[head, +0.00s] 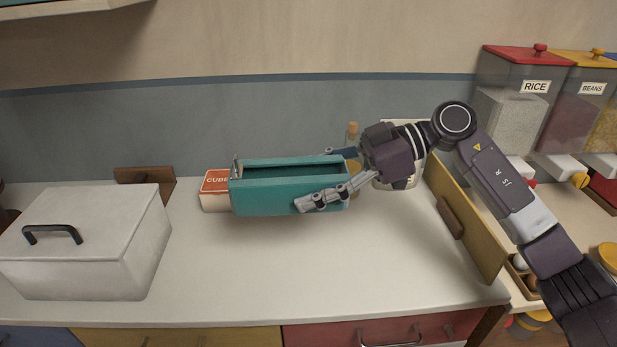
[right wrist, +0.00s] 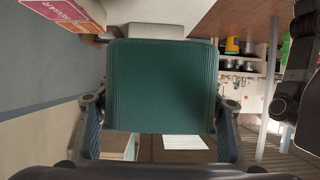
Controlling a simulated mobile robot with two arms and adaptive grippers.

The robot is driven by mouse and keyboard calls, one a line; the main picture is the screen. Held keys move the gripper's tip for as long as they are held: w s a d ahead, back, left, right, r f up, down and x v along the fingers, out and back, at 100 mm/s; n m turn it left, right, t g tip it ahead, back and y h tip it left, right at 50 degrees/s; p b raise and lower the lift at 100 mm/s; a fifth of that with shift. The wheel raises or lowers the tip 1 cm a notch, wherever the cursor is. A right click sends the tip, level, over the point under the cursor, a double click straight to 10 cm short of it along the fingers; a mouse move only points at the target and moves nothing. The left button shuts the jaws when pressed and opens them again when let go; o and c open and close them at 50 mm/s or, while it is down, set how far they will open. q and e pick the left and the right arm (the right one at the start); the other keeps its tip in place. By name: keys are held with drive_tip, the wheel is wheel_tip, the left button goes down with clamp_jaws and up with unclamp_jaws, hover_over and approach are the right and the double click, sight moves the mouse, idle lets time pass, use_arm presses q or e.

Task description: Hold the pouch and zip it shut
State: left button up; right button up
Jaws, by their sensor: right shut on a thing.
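The teal pouch (head: 270,198) is a long box shape above the counter in the head view, with its top open along its length. A small metallic piece that may be the zip pull (head: 237,168) shows at its left end. My right gripper (head: 328,174) is shut on the pouch's right end, one finger along the near side and the other at the far side. In the right wrist view the pouch's green end (right wrist: 161,86) fills the middle between the two fingers (right wrist: 160,112). My left gripper is not in view.
A white lidded box (head: 85,245) with a black handle stands at the left. A cube sugar carton (head: 215,190) is behind the pouch's left end. A wooden board (head: 465,220) stands at the right, near the rice dispenser (head: 515,110). The front middle of the counter is clear.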

drive_tip(key=shift+f, duration=1.35)
drive_tip(key=b, duration=0.2)
hover_over(309, 258)
drive_tip(key=shift+f, duration=5.8)
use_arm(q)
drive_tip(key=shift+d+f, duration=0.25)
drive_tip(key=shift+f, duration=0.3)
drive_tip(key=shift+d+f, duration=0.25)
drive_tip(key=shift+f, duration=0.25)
use_arm(e)
drive_tip(key=shift+f, duration=0.1)
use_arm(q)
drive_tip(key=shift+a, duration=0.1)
use_arm(e)
drive_tip(key=shift+f, duration=0.15)
drive_tip(key=shift+f, duration=0.7)
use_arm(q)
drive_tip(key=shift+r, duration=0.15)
